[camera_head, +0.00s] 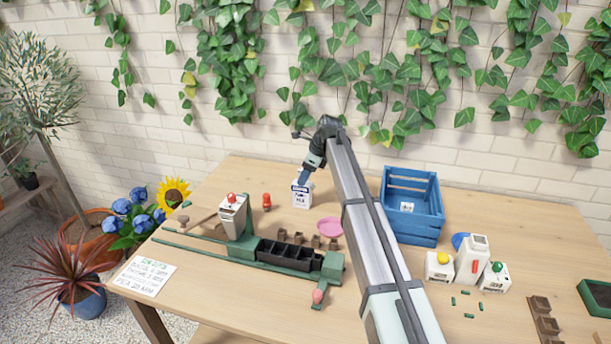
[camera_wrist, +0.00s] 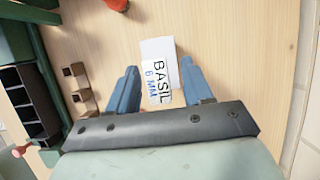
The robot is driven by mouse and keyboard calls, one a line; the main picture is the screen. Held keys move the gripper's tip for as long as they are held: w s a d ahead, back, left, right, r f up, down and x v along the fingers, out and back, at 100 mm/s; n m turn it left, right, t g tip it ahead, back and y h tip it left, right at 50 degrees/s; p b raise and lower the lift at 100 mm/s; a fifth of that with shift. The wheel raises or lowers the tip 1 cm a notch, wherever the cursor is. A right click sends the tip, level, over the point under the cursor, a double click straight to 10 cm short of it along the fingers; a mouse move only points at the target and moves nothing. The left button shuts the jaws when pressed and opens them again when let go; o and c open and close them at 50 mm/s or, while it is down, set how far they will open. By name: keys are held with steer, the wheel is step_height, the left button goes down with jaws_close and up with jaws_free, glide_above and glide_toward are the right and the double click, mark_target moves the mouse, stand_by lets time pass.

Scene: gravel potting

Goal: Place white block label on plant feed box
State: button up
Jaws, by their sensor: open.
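I cannot tell whether this label lies on the box or on a separate block.
A green fixture with a black cell tray (camera_head: 285,254), small brown pots and a pink dish (camera_head: 328,226) are in front. A blue crate (camera_head: 412,235) and white containers (camera_head: 472,260) stand right.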

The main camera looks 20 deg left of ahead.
steer(key=v, duration=1.2)
